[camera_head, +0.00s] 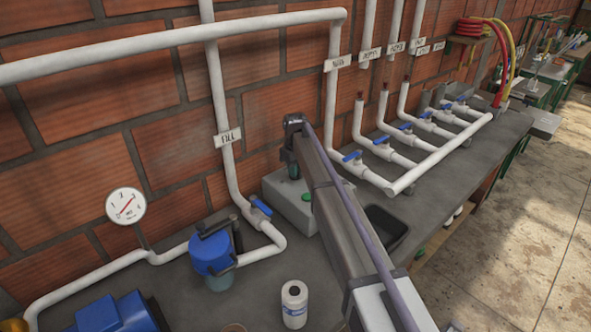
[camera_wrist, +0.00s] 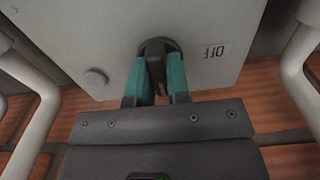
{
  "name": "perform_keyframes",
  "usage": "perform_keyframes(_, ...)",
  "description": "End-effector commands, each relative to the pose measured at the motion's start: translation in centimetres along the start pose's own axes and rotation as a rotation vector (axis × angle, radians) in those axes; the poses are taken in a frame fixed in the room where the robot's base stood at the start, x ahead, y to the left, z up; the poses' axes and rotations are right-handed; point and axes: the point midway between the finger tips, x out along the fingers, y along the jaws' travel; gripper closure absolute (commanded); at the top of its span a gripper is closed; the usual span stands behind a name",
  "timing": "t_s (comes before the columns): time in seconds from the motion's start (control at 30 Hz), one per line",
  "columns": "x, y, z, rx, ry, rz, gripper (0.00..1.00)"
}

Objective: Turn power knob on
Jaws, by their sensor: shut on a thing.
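The power knob (camera_wrist: 157,46) is a dark round knob on the face of a light grey control box (camera_wrist: 75,30) in the wrist view. My gripper (camera_wrist: 158,66) has teal fingers, one on each side of the knob's dark grip bar, and is shut on it. An upside-down label, seemingly "OFF", is on the box right of the knob. In the head view the grey box (camera_head: 278,188) stands on the bench against the brick wall. My gripper (camera_head: 293,165) is over it, and my arm hides the knob there.
A round button (camera_wrist: 96,76) sits left of the knob. White pipes with blue valve handles (camera_head: 260,205) run close on both sides of the box. A blue-topped filter housing (camera_head: 212,255), a white bottle (camera_head: 294,303) and a dark basin (camera_head: 385,230) are nearby.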

Motion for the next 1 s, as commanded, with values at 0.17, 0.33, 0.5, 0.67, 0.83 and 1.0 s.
perform_keyframes(0.17, 0.0, 0.0, 0.0, 0.003, 0.000, -0.001, 1.00)
perform_keyframes(0.33, 0.0, 0.0, 0.0, 0.003, 0.000, -0.001, 0.81)
perform_keyframes(0.5, 0.0, 0.0, 0.0, 0.002, 0.000, 0.000, 0.65)
perform_keyframes(0.67, 0.0, 0.0, 0.0, 0.002, 0.000, 0.000, 0.57)
perform_keyframes(0.83, -0.2, 0.0, 0.0, 0.001, 0.000, 0.000, 0.57)
perform_keyframes(1.0, -2.3, 0.0, 0.0, 0.001, 0.000, 0.000, 0.57)
